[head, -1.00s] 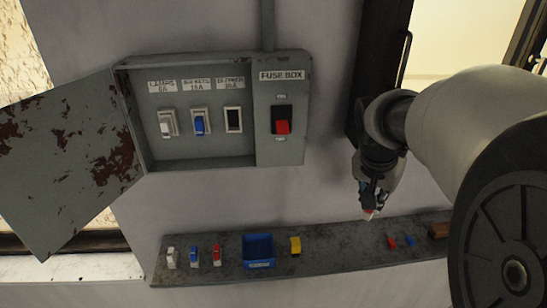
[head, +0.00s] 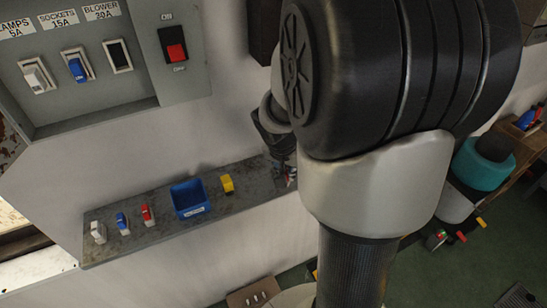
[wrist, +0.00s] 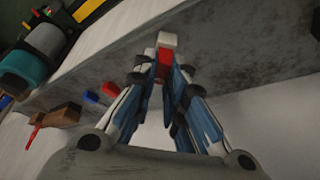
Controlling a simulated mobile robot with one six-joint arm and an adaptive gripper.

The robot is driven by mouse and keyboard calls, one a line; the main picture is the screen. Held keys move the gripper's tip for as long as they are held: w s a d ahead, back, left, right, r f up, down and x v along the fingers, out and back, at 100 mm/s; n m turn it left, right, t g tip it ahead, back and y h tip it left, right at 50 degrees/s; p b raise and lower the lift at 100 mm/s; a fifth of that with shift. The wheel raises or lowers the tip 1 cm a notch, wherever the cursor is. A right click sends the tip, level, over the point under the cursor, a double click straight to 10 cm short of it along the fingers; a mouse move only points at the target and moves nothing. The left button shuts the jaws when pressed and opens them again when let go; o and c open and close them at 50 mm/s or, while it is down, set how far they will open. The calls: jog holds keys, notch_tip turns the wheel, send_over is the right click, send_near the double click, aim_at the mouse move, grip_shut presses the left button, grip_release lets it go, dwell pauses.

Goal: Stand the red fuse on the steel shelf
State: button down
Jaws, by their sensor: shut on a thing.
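My gripper (wrist: 168,78) is shut on a red fuse (wrist: 164,55) with a white end, seen between the fingertips in the wrist view. The white end points away from the fingers. In the head view, my gripper (head: 289,178) is over the right part of the grey steel shelf (head: 160,236), to the right of the yellow fuse. My arm hides part of the shelf there. In the wrist view, the fuse shows against the worn shelf surface (wrist: 235,60); I cannot tell whether it touches. Another red-and-white fuse (head: 148,215) stands at the shelf's left.
On the shelf stand a white fuse (head: 98,232), a blue fuse (head: 122,223), a blue bin (head: 190,197) and a yellow fuse (head: 227,184). Small red (wrist: 110,89) and blue (wrist: 90,97) pieces show in the wrist view. The fuse box (head: 180,85) is above.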

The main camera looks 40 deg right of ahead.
jog(key=c, duration=1.5)
grip_release()
jog(key=shift+c, duration=0.2)
jog(key=shift+r, duration=0.15)
jog(key=p+v, duration=0.3)
jog(key=v, duration=0.8)
jog(key=s+a+r+n+t+y, duration=0.1)
jog(key=s+a+n, duration=0.4)
jog(key=a, duration=0.5)
jog(key=s+a+r+n+t+y, duration=0.1)
jog(key=s+a+r+n+y, duration=0.1)
jog(key=s+a+n, duration=0.4)
jog(key=s+a+r, duration=0.1)
jog(key=a, duration=0.3)
jog(key=shift+r+n+y, duration=0.25)
jog(key=shift+n+y, duration=0.05)
jog(key=shift+y, duration=0.1)
